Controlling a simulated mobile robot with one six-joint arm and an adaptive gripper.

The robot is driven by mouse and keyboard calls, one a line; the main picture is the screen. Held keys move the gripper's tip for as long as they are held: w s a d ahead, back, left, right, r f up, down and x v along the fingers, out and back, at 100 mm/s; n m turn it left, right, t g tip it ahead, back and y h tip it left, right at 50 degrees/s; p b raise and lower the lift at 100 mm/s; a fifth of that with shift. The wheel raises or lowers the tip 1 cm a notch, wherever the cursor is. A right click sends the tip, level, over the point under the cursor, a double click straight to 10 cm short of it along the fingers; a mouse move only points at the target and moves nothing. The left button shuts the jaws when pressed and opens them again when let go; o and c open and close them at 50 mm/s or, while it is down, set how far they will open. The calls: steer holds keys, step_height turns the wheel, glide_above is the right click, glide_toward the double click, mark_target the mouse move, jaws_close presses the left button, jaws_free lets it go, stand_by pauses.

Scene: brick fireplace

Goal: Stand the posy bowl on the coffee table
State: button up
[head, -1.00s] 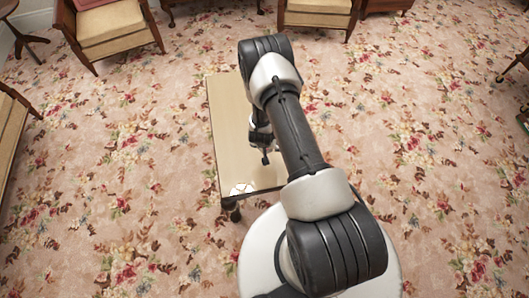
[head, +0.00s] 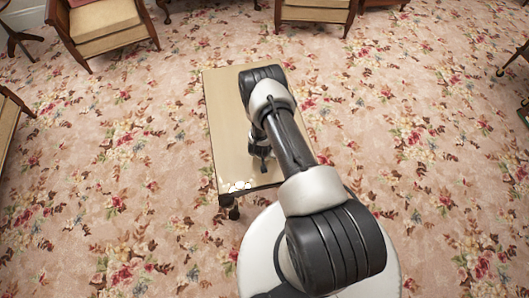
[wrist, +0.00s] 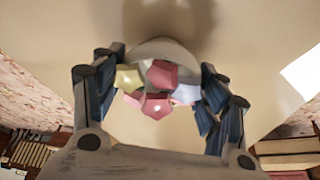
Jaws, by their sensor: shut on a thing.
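The posy bowl (wrist: 153,50) shows in the wrist view as a pale rounded bowl with pink, yellow and pale blue faceted flowers. My gripper (wrist: 158,78) is shut on it, with a dark jointed finger on each side. In the head view my gripper (head: 261,152) is over the coffee table (head: 222,110), and I cannot make out the bowl there. The table has a long, plain tan top, partly hidden by my arm. In the wrist view the tan surface fills the area beyond the bowl, with a dark shadow on it. I cannot tell whether the bowl touches the top.
Small whitish patches (head: 240,185) show on the table's near left corner; I cannot tell what they are. The left strip of the tabletop is clear. Cushioned wooden armchairs (head: 103,25) stand at the back. Floral carpet (head: 420,150) around the table is open.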

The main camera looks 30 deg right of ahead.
steer(key=shift+f, duration=0.15)
steer(key=o, duration=1.2)
